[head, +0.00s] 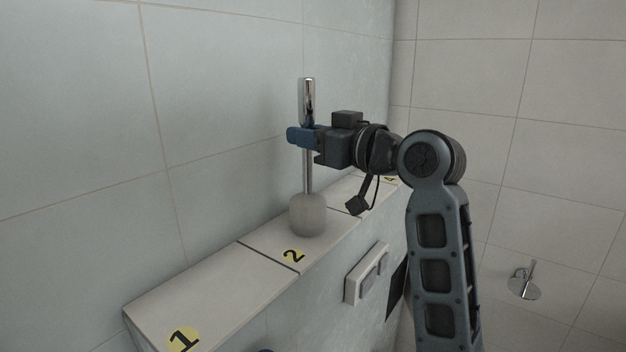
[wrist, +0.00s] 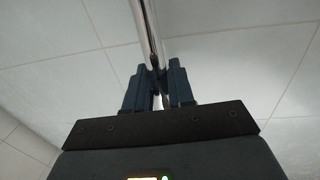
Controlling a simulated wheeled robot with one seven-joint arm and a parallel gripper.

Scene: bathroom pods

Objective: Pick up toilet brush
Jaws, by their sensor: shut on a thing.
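The toilet brush (head: 308,214) is upright, with a pale cylindrical head, a thin metal stem and a thicker chrome handle at the top. Its head is at the ledge section marked 2; I cannot tell whether it touches the ledge or hangs just above it. My gripper (head: 303,137) comes in from the right and is shut on the brush just below the thick handle. In the wrist view the metal shaft (wrist: 146,28) runs up from between the two blue fingers (wrist: 157,84). The brush head is out of the wrist view.
The tiled ledge (head: 215,285) runs along the wall, with yellow number labels 1, 2 and 4 visible. The tiled wall is close behind the brush. A flush plate (head: 367,273) is on the ledge's front face. A chrome fitting (head: 524,282) is on the right wall.

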